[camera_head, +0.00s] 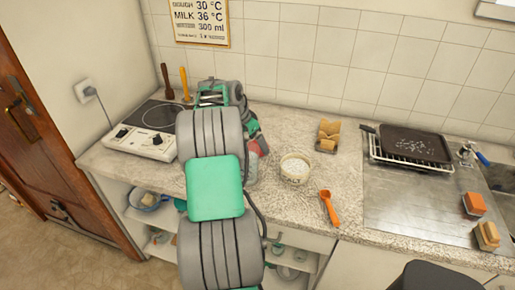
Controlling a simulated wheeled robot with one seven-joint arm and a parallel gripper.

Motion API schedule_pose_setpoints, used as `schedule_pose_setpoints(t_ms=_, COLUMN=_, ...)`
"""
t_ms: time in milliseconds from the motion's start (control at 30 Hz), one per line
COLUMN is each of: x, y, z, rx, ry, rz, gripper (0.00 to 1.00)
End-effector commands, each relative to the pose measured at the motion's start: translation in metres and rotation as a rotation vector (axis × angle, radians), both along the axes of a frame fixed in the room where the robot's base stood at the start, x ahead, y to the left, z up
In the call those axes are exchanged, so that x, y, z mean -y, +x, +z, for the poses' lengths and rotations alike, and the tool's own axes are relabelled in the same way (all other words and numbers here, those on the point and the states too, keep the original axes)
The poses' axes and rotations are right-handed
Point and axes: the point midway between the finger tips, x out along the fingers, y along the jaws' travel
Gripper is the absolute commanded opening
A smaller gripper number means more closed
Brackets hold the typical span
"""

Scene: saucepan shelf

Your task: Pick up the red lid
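A small red patch (263,146), which looks like part of the red lid, shows at the right side of my arm on the counter. A pale, see-through jar-like shape (252,169) shows just below it, partly hidden by my arm. My gripper (257,140) points down at the red patch and is very close to it or touching it. My arm covers most of this spot. The fingers are too small and too hidden to tell whether they are open or shut.
A bowl of white contents (295,168) stands close to the right, with an orange spoon (329,206) nearby. A holder with bread-like slices (328,136) stands behind. A hot plate (150,130) is at the left. A dark pan (414,146) sits on a rack at the right.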

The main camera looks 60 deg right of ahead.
Motion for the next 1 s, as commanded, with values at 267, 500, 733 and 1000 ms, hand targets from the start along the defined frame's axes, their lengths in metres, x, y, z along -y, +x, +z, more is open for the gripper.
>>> schedule_pose_setpoints(t_ms=267, x=0.011, y=-0.005, z=-0.027, rx=0.001, ry=0.0, rz=-0.002, gripper=1.0)
schedule_pose_setpoints(t_ms=500, x=0.011, y=-0.006, z=-0.027, rx=0.0, ry=0.0, rz=-0.002, gripper=0.91)
schedule_pose_setpoints(t_ms=733, x=0.011, y=-0.006, z=-0.027, rx=0.0, ry=0.0, rz=-0.002, gripper=0.72)
schedule_pose_setpoints(t_ms=1000, x=0.011, y=-0.006, z=-0.027, rx=0.0, ry=0.0, rz=-0.002, gripper=0.5)
